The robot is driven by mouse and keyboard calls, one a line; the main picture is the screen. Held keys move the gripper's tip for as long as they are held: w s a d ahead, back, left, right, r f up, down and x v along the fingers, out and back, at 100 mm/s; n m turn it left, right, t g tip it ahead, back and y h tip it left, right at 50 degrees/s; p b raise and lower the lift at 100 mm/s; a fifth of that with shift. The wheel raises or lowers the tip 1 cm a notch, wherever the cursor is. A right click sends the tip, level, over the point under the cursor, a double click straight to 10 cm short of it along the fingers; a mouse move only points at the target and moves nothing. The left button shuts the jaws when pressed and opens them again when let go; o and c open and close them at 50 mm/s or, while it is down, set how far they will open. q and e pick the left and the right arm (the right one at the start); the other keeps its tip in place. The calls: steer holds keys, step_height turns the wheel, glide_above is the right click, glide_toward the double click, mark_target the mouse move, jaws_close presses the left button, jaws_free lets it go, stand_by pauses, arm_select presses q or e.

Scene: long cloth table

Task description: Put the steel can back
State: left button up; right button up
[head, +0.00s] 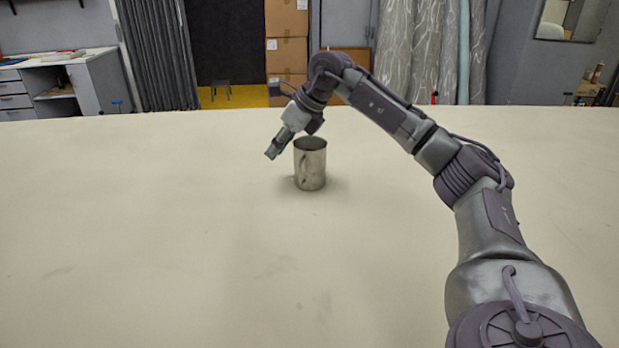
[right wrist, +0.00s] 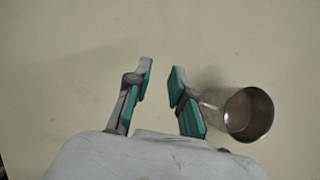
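The steel can (head: 312,166) stands upright on the table near the middle of the head view, with its handle on its left side. In the right wrist view the can (right wrist: 228,112) is at the right, its open mouth showing, just outside one finger of my gripper. My right gripper (head: 273,152) is to the upper left of the can in the head view. In the right wrist view the right gripper (right wrist: 160,82) is open, with bare table between its fingers. I cannot tell if the finger touches the can. My left gripper is not in view.
The long cloth table (head: 150,240) is otherwise clear. Beyond its far edge are stacked cardboard boxes (head: 287,55), a grey curtain (head: 160,55) and a desk with drawers (head: 92,82).

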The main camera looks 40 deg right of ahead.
steer(key=s+d+m+g+h, duration=0.1)
steer(key=s+d+m+h, duration=0.2)
steer(key=d, duration=0.7)
steer(key=n, duration=0.1)
glide_toward(308, 167)
steer(key=a+f, duration=0.3)
steer(key=f, duration=0.1)
steer(key=shift+a+x, duration=0.2)
steer(key=shift+x, duration=2.8)
steer(key=shift+w+r, duration=0.1)
steer(key=shift+r, duration=0.05)
steer(key=shift+c, duration=0.4)
jaws_close()
steer(key=shift+r, duration=0.1)
